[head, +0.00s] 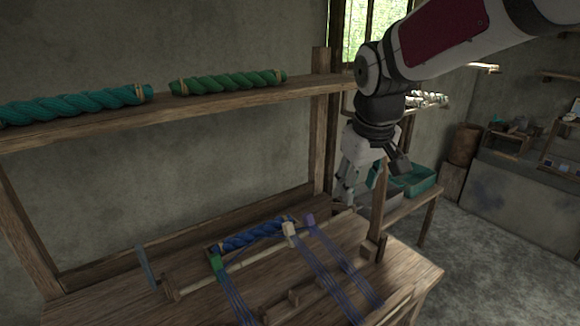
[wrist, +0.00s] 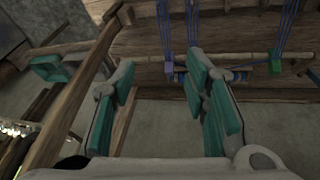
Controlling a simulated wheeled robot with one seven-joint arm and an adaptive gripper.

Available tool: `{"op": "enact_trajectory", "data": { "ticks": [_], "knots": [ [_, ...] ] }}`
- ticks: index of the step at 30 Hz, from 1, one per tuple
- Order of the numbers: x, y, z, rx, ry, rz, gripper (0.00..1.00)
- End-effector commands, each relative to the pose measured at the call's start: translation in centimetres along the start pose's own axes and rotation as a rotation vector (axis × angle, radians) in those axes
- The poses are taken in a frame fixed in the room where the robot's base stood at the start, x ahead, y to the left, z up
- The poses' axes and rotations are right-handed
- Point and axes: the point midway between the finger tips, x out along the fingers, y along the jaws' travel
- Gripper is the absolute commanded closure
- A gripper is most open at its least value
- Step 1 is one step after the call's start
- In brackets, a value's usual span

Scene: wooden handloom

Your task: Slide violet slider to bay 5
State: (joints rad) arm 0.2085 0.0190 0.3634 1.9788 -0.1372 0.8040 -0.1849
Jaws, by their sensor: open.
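The violet slider (head: 310,220) sits on the wooden rail (head: 250,260) near its right part, with blue threads running from it toward the front. A white slider (head: 289,231) is just left of it, and a green slider (head: 216,262) is further left. My gripper (head: 345,190) hangs above and to the right of the violet slider, apart from it. In the wrist view my gripper (wrist: 162,70) is open and empty, its teal pads spread. There the violet slider (wrist: 168,67) shows between the fingertips, beyond them; the green slider (wrist: 275,58) is at right. The white one is apparently hidden behind a finger.
A blue rope coil (head: 250,236) lies in a tray behind the rail. A loom post (head: 381,210) stands at right, near my gripper. Teal and green rope rolls (head: 228,82) rest on the upper beam.

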Motion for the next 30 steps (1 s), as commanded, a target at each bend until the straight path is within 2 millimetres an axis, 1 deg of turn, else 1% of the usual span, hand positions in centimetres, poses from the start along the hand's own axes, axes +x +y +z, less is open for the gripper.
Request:
{"op": "enact_trajectory", "data": {
  "ticks": [1, 5, 6, 9, 12, 15, 18, 23, 26, 30],
  "knots": [
    [2.1, 0.1, -1.7, -0.021, -0.003, -0.024, 0.58],
    [6.5, 0.2, -5.6, -0.074, 0.013, -0.081, 0.58],
    [7.9, 0.2, -6.8, -0.087, 0.02, -0.102, 0.58],
    [11.1, 0.3, -9.3, -0.111, 0.044, -0.149, 0.58],
    [13.7, 0.4, -11.2, -0.123, 0.066, -0.19, 0.58],
    [15.4, 0.5, -12.4, -0.128, 0.084, -0.218, 0.58],
    [16.3, 0.6, -13.1, -0.13, 0.096, -0.233, 0.58],
    [17.3, 0.4, -13.4, -0.132, 0.099, -0.239, 0.58],
    [18.5, 0.0, -13.4, -0.133, 0.097, -0.239, 0.58],
    [21.1, -0.6, -13.6, -0.132, 0.097, -0.239, 0.58]
  ]
}}
